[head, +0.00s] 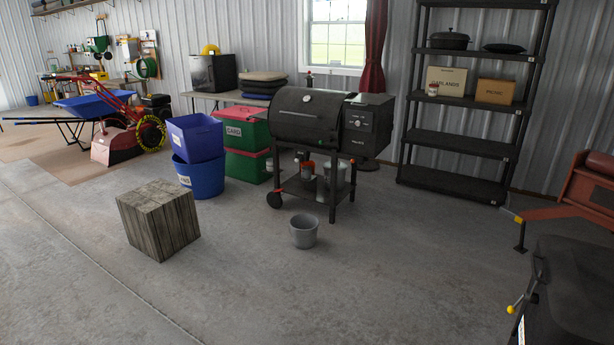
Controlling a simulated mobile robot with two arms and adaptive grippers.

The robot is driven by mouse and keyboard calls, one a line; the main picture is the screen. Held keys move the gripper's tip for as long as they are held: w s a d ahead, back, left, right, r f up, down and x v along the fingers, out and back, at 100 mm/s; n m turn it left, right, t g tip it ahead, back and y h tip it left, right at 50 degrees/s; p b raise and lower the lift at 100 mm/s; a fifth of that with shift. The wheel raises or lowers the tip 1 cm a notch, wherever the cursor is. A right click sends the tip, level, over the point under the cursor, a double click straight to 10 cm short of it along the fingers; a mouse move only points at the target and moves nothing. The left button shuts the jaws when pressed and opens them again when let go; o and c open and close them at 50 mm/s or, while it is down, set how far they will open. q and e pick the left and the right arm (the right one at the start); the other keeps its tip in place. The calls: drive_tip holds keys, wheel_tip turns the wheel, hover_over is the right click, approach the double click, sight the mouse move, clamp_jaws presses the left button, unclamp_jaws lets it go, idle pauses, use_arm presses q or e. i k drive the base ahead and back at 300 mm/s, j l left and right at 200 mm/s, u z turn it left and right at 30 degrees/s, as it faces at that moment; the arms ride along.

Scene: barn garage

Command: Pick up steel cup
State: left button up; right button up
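I cannot single out the steel cup for certain. A grey, metal-looking open vessel (304,233) stands upright on the concrete floor in front of the grill; it looks more like a small bucket. Another grey metallic container (343,183) stands on the grill's lower shelf, partly hidden by a leg. A small white and red can-like item (433,89) sits on the black shelf rack. Neither of my grippers shows in the head view.
The black grill (308,118) stands at the middle, beside coloured bins (198,178). A wooden block (158,220) sits left on the floor. The shelf rack (455,147) is against the back wall. A dark machine (575,290) fills the lower right. The front floor is clear.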

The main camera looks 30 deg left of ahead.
sight(305, 174)
drive_tip(key=i+j+u, duration=0.15)
drive_tip(key=i, duration=0.15)
drive_tip(key=i+j+u, duration=0.2)
drive_tip(key=i+u, duration=0.45)
drive_tip(key=i, duration=1.9)
